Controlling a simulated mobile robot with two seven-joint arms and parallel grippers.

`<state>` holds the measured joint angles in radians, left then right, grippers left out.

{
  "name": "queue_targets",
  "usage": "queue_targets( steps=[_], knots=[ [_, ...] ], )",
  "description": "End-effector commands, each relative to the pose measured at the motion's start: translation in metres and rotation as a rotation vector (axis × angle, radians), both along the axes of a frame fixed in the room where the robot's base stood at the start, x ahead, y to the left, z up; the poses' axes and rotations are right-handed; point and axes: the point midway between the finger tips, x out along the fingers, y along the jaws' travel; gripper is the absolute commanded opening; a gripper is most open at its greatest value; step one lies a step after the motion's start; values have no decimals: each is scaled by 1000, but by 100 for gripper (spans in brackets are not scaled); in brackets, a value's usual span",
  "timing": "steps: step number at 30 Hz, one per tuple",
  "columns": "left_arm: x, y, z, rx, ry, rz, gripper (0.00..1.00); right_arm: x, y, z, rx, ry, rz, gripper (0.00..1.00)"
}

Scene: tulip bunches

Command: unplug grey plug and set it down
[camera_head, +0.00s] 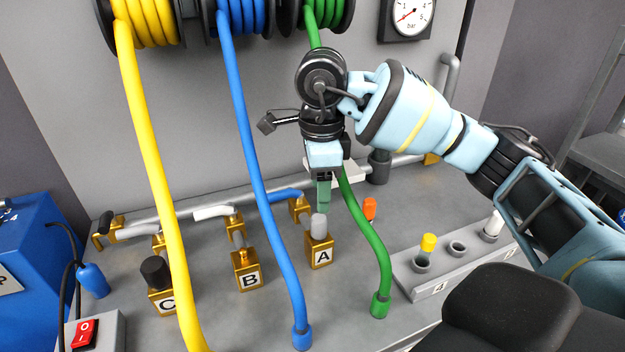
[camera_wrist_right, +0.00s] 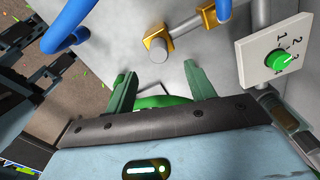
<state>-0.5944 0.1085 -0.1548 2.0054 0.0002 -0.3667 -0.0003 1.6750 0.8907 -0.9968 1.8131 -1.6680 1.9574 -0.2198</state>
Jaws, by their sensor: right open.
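The grey plug (camera_head: 319,227) stands upright in the brass fitting (camera_head: 320,251) labelled A, in the middle of the head view. My right gripper (camera_head: 323,207) points down from above, with its green fingertips close over the plug's top. From the head view I cannot tell whether they touch it. In the right wrist view, my right gripper (camera_wrist_right: 163,76) has its two green fingers spread apart with nothing between them. A grey round end in a brass fitting (camera_wrist_right: 157,47) shows just beyond the fingers, likely the plug. My left gripper is not in view.
Brass fittings B (camera_head: 247,270) and C (camera_head: 162,300) stand left, C with a black plug (camera_head: 155,271). Blue (camera_head: 262,180) and green (camera_head: 372,240) hoses hang either side of the gripper. A grey rack (camera_head: 410,281) at right holds a yellow plug (camera_head: 429,242) and has an empty hole.

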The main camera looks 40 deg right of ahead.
Motion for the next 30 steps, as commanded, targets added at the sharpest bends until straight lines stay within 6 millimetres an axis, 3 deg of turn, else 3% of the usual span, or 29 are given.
queue_targets(
  steps=[5, 18, 30],
  knots=[
    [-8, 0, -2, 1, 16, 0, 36, 0, 1, -10, 4, 3, 0, 54],
    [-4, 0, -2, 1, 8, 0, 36, -1, 1, -67, 5, 2, 0, 54],
    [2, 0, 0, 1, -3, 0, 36, 0, 1, -78, 5, -1, 0, 54]
  ],
)
